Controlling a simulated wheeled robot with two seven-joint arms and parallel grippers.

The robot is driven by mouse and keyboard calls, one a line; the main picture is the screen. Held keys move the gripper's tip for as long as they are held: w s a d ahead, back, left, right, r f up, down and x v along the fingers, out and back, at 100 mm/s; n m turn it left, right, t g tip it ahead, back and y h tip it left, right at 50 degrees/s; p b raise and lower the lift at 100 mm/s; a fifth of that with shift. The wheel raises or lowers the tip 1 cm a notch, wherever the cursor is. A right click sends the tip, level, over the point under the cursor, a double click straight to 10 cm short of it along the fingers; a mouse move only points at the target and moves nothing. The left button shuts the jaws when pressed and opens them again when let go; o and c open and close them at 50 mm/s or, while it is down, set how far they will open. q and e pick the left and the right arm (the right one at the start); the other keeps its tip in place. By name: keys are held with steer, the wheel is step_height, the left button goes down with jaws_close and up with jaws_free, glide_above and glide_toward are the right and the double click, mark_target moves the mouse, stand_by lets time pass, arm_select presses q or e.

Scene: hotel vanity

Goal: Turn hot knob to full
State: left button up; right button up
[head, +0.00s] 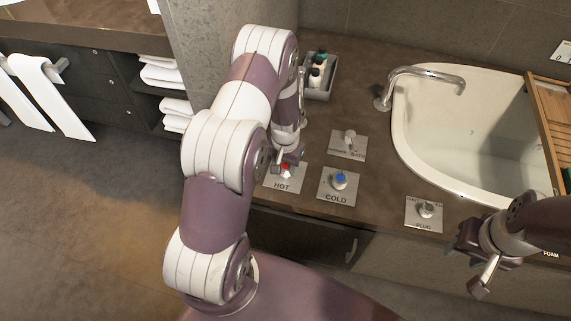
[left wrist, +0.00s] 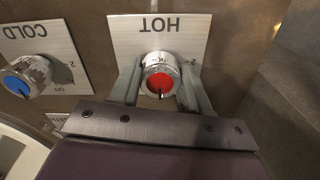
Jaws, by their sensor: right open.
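The hot knob has a red cap (left wrist: 160,83) and a pale metal body; it stands on a square plate marked HOT (left wrist: 185,35). In the head view only a bit of the red cap (head: 286,168) shows beneath my left gripper (head: 287,158). In the left wrist view the two fingers of my left gripper (left wrist: 162,85) lie on either side of the knob, close against it. A dark mark on the red cap points toward the bottom of that view. My right gripper (head: 468,268) is open and empty, at the lower right in front of the counter.
The blue-capped cold knob (head: 339,180) stands close to the right of the hot plate. A bottle tray (head: 330,92) stands behind my left arm.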

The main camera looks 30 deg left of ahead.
arm_select(q)
steer(key=shift+n, duration=0.3)
steer(key=n+p, duration=0.1)
steer(key=n, duration=0.2)
steer(key=shift+p, duration=0.3)
steer(key=n+p, duration=0.1)
steer(key=n, duration=0.4)
steer(key=n+p, duration=0.1)
steer(key=n, duration=0.3)
steer(key=shift+n, duration=0.3)
steer(key=n, duration=0.4)
steer(key=shift+n+p, duration=0.3)
steer(key=o, duration=1)
steer(key=shift+o, duration=0.2)
